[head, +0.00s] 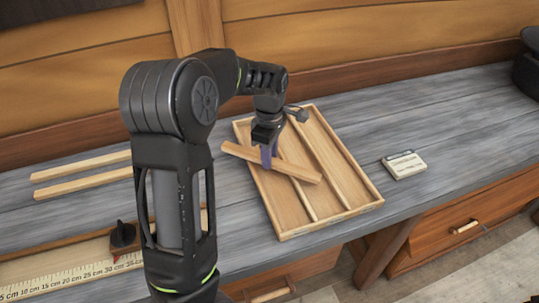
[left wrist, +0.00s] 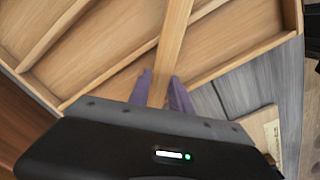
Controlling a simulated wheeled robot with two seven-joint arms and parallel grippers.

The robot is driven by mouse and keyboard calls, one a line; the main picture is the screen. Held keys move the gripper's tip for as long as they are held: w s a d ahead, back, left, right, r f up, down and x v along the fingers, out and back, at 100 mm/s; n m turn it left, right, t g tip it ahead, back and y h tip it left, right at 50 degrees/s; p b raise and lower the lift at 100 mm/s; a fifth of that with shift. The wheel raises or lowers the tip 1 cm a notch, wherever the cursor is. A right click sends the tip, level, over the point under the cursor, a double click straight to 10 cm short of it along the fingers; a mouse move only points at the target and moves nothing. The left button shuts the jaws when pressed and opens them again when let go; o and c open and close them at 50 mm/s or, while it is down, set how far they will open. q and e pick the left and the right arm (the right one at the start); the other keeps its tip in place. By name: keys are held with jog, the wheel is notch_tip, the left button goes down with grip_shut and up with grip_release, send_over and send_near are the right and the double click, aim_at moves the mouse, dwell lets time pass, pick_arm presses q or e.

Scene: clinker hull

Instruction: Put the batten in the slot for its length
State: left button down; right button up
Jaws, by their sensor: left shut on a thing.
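My left gripper (head: 268,155) is shut on a wooden batten (head: 297,171), with purple fingertips on either side of it. The batten is held over the slotted wooden tray (head: 362,208), lying across the slots at an angle, its left end past the tray's left wall. In the left wrist view the batten (left wrist: 173,40) runs up from between the purple fingertips (left wrist: 163,90), above the tray's slots. Whether it touches the tray's walls I cannot tell. Long dividers split the tray into slots. My right gripper is not in view.
Two more battens (head: 85,185) lie on the grey bench at left. A measuring board with a centimetre scale (head: 70,282) and a black stop (head: 123,237) sits at front left. A small label card (head: 404,164) lies right of the tray. The bench between them is clear.

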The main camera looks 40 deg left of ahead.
pick_arm(q)
jog(key=shift+f, duration=0.25)
jog(key=c, duration=1.2)
grip_release()
jog(key=shift+o, duration=0.2)
jog(key=shift+r, duration=0.15)
notch_tip(320, 180, up, 12)
jog(key=shift+r+b, duration=0.15)
jog(key=shift+b, duration=0.3)
